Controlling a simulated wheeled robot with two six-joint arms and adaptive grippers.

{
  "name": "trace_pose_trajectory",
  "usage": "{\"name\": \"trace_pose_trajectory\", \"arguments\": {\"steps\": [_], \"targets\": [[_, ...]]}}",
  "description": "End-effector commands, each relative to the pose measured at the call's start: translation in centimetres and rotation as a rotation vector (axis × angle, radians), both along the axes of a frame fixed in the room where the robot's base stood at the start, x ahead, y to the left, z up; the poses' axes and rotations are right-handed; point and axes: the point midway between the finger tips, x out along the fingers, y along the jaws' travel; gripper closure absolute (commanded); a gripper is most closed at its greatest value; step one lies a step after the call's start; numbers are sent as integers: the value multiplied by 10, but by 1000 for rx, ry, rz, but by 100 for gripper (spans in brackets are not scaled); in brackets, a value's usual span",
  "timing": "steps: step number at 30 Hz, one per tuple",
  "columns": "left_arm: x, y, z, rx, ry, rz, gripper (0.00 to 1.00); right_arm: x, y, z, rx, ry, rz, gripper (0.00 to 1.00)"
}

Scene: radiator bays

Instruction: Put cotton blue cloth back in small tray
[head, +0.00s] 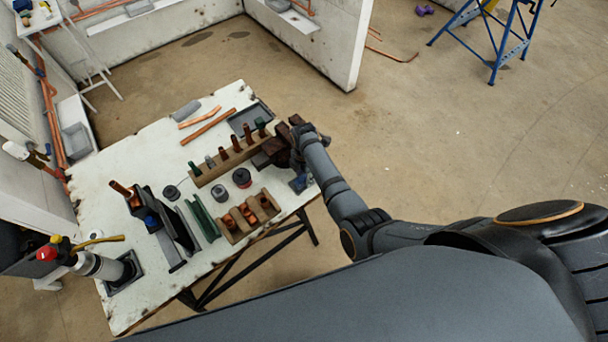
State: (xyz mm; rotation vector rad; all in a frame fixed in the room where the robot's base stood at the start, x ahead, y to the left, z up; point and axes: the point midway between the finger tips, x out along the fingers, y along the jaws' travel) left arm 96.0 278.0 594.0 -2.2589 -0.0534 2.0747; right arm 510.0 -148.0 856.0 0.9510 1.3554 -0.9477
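My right arm reaches in from the right to the table's right edge. My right gripper (297,140) is there beside a dark brown, vise-like block (272,152). Its fingers are too small and covered to tell whether they are open or shut. A small blue patch that looks like the cloth (300,183) lies at the table's right edge, just below my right gripper; I cannot tell whether they touch. A shallow dark grey tray (245,119) lies at the table's back right corner, partly hidden by upright tools. My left gripper is not in view.
The white worktable (150,310) holds a wooden rack (205,178) of upright tools, a wooden block with copper fittings (232,236), copper pipes (207,127) and a gas torch (98,266). A wall panel (325,50) stands behind. Floor to the right is open.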

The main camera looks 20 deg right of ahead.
Motion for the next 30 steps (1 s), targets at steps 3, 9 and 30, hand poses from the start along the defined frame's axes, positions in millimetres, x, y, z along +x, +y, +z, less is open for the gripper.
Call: {"name": "trace_pose_trajectory", "arguments": {"steps": [3,9,30], "targets": [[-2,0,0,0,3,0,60,0,0,0,0,-1,0,52],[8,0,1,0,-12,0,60,0,0,2,0,-1,0,52],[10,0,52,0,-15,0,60,1,0,120,0,-1,0,52]]}}
